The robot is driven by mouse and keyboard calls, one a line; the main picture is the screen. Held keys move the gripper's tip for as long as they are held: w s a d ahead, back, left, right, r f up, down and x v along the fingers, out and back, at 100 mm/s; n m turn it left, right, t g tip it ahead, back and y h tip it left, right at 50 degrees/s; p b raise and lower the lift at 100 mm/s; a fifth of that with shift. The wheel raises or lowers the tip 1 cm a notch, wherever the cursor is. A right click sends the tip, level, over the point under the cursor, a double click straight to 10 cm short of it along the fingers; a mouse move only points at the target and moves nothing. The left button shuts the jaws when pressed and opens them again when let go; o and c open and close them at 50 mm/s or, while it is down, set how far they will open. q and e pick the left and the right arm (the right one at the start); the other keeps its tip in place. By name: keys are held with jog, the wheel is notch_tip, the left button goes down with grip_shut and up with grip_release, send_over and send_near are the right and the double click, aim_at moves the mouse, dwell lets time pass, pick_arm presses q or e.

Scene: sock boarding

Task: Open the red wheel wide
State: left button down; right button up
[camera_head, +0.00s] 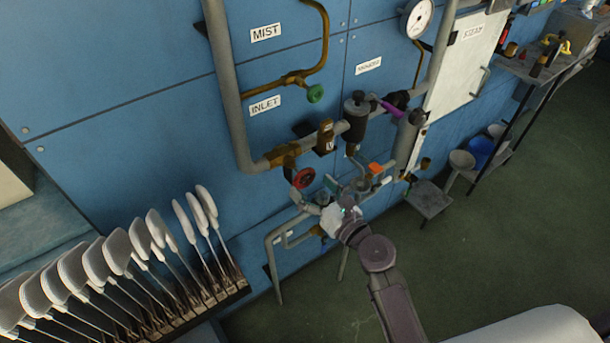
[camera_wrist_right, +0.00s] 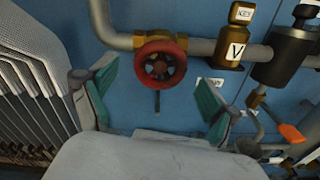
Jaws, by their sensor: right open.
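The red wheel (camera_head: 303,178) is a small round handwheel on a brass valve at the elbow of the grey inlet pipe. In the right wrist view the red wheel (camera_wrist_right: 160,64) shows face on, with spokes and a dark hub. My right gripper (camera_head: 328,207) is just below and right of the wheel in the head view. In the wrist view my right gripper (camera_wrist_right: 163,90) is open, its green-padded fingers spread left and right below the wheel, with nothing between them. I see no contact with the wheel. My left gripper is not in view.
A rack of white sock boards (camera_head: 113,250) stands at the lower left. Open green floor (camera_head: 490,230) lies at the right.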

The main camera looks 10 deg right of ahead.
aim_at(306, 181)
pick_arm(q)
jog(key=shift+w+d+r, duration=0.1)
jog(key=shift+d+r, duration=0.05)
pick_arm(e)
jog(key=shift+x, duration=1.5)
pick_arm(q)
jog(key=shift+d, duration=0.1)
pick_arm(e)
jog(key=c, duration=1.2)
jog(key=shift+o, duration=0.2)
jog(key=shift+n, duration=0.3)
